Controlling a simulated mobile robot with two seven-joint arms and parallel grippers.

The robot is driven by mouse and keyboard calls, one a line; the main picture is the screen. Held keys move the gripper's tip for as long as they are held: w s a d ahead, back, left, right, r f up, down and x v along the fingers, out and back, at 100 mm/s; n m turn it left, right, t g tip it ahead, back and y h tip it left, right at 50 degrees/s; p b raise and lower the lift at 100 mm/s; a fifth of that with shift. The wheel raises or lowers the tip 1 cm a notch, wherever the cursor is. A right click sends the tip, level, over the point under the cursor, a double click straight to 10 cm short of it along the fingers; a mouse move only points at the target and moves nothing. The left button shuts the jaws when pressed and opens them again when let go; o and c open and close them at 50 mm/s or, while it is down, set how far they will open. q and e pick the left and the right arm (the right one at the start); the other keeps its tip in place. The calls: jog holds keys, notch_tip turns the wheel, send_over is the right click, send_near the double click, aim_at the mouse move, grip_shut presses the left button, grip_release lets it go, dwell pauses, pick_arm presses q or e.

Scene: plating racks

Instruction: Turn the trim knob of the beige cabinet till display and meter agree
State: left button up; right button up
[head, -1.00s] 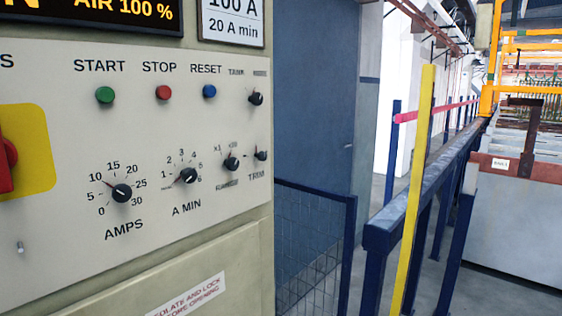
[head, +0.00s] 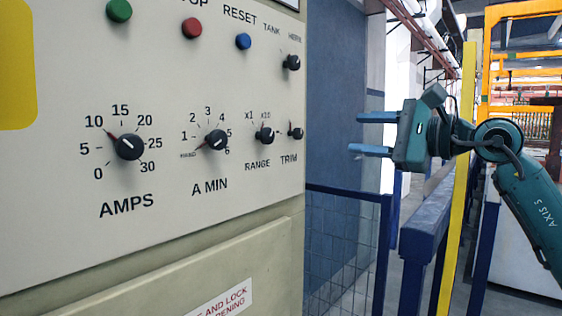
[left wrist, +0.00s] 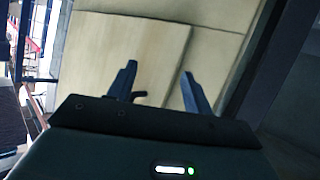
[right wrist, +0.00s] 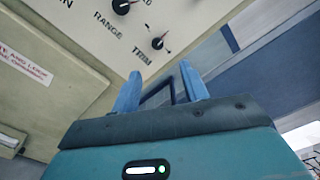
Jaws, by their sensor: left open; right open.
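The beige cabinet (head: 60,225) fills the left of the head view. Its trim knob (head: 296,132) is a small black knob at the panel's right edge, above the word TRIM. In the right wrist view the trim knob (right wrist: 158,43) shows beyond the fingertips, apart from them. My right gripper (head: 372,133) is open and empty, to the right of the knob, its two blue fingers pointing left towards the panel. My left gripper (left wrist: 158,78) is open and empty, facing a plain beige surface; it is outside the head view. No display or meter reading shows now.
The range knob (head: 264,135) sits close left of the trim knob, and the tank knob (head: 291,62) above it. A blue mesh gate (head: 345,245), a blue rail (head: 425,215) and a yellow post (head: 459,190) stand right of the cabinet.

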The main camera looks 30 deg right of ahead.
aim_at(301, 134)
jog(key=p+x, duration=0.6)
jog(key=x, duration=0.5)
jog(key=shift+w+a+f+p, duration=0.1)
jog(key=shift+w+a+p, duration=0.1)
jog(key=shift+w+p, duration=0.2)
pick_arm(q)
jog(key=shift+w+d+r+m+g, duration=0.1)
jog(key=shift+r+m+g, duration=0.15)
jog(key=shift+r, duration=0.3)
jog(key=shift+w+d+r+m+g, duration=0.15)
jog(key=shift+r+g, duration=0.1)
jog(key=shift+r, duration=0.25)
pick_arm(e)
jog(key=shift+w+a+f, duration=0.15)
jog(key=shift+w+a, duration=0.15)
jog(key=shift+w, duration=0.35)
pick_arm(q)
jog(key=shift+a, duration=0.1)
pick_arm(e)
jog(key=shift+c, duration=0.3)
jog(key=c, duration=0.9)
